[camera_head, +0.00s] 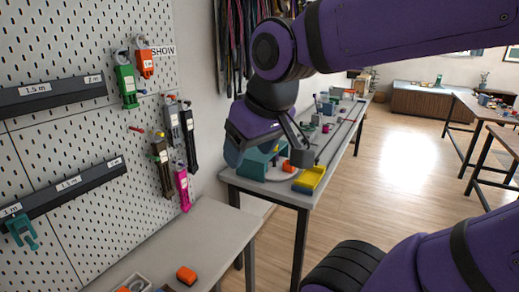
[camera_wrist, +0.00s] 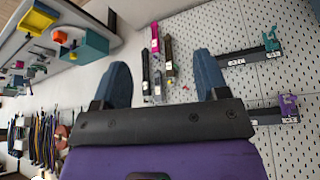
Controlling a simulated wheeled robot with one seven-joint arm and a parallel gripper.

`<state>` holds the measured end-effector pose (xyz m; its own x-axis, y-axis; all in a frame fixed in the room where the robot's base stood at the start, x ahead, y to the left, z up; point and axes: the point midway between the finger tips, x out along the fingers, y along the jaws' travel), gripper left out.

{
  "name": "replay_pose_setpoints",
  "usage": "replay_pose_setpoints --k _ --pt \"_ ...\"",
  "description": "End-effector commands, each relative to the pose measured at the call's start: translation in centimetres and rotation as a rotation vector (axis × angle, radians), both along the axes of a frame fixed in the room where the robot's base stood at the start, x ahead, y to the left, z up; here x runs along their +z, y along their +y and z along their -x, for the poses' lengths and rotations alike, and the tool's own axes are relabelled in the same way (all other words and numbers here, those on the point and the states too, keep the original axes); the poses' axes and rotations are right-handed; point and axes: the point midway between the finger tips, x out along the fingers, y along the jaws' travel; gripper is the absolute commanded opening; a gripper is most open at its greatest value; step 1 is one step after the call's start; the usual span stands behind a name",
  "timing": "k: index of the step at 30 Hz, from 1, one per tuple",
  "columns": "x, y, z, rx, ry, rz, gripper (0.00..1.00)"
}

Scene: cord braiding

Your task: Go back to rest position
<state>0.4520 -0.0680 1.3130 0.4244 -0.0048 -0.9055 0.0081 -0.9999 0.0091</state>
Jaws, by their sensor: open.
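My gripper (camera_wrist: 163,82) shows in the wrist view with its two blue fingers wide apart and nothing between them. Beyond the fingers is the white pegboard with hanging tools, which the gripper does not touch. In the head view my purple arm reaches across the top and bends down in the middle. The gripper end hangs in front of the far workbench (camera_head: 330,160), and its fingertips are mostly hidden there.
The pegboard (camera_head: 60,140) on the left holds green (camera_head: 125,85), orange (camera_head: 145,62) and pink (camera_head: 183,188) tools and dark rails. An orange block (camera_head: 186,275) lies on the near table (camera_head: 215,225). A yellow block (camera_head: 309,180) sits on the far workbench. Open floor (camera_head: 410,150) lies right.

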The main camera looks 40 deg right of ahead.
Motion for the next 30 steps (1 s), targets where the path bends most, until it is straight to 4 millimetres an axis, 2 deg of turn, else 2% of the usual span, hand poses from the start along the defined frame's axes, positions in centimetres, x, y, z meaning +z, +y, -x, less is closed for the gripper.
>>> replay_pose_setpoints --k 3,7,30 --pt "0.3 -0.1 1.6 -0.006 -0.019 -0.008 0.67" --pt "0.4 -0.1 2.3 -0.009 -0.024 -0.012 0.67" --pt "0.4 -0.1 2.3 -0.009 -0.023 -0.012 0.67"
